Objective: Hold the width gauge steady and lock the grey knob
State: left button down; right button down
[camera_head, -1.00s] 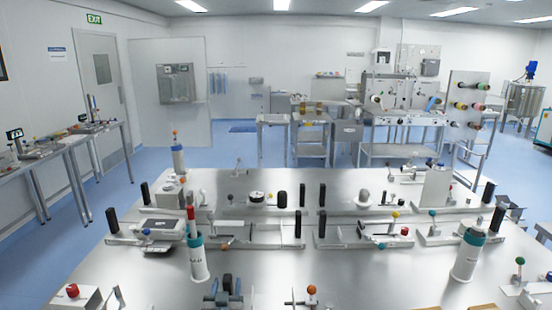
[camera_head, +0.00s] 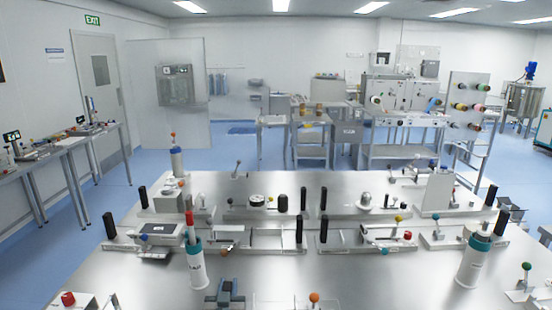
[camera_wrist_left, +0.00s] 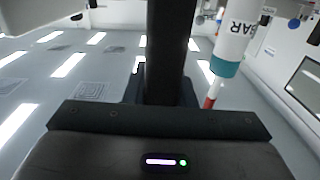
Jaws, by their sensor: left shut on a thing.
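My left gripper (camera_head: 230,290) is low in the head view, just right of a white cylinder with a teal ring. It is dark and seen from above. It is shut on what looks like the width gauge (camera_head: 211,301), a small metal fixture at the bottom edge, mostly covered by the gripper. In the left wrist view the dark gripper body (camera_wrist_left: 160,150) fills the bottom, and a black upright bar (camera_wrist_left: 168,50) stands in the middle. The grey knob cannot be made out with certainty. My right gripper is not in view.
The white cylinder (camera_head: 195,268) holds a red-tipped rod and stands close to my gripper; it also shows in the left wrist view (camera_wrist_left: 235,40). Another cylinder (camera_head: 472,265) stands at the right. An orange ball knob (camera_head: 314,297) is nearby. Fixtures with black handles line the table behind.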

pick_arm(q)
jog(key=shift+r, duration=0.1)
dwell(0.4)
jog(key=shift+f+b, duration=0.35)
